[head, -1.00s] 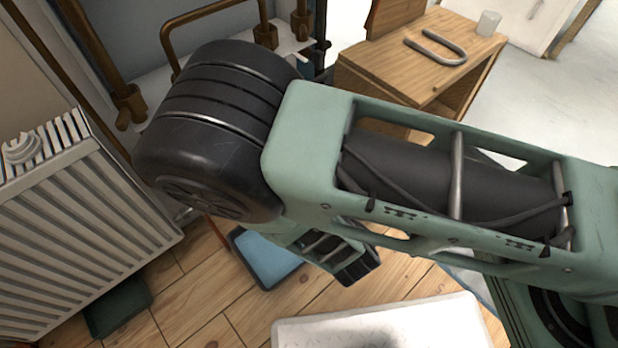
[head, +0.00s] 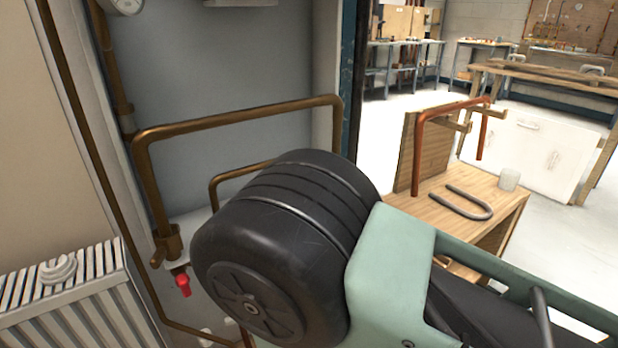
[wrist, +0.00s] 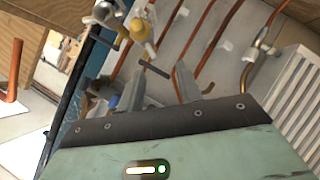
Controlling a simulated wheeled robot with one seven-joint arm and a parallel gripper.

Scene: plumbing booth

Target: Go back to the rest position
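My gripper (wrist: 157,82) shows in the wrist view with its two grey fingers apart. I see nothing clearly held between them. A short dark bar (wrist: 154,68) shows near the fingertips; I cannot tell how far beyond them it is. Past the fingers are copper pipes (wrist: 198,50) on a pale wall and a yellow fitting (wrist: 144,32). In the head view my arm's large black joint and green link fill the lower middle, and my gripper is out of sight there.
A white radiator (head: 75,300) stands at the left, next to copper pipes (head: 235,118) and a red-handled valve (head: 183,285). At the right a wooden bench (head: 505,215) holds a grey U-shaped pipe (head: 465,204) and a cup (head: 509,180).

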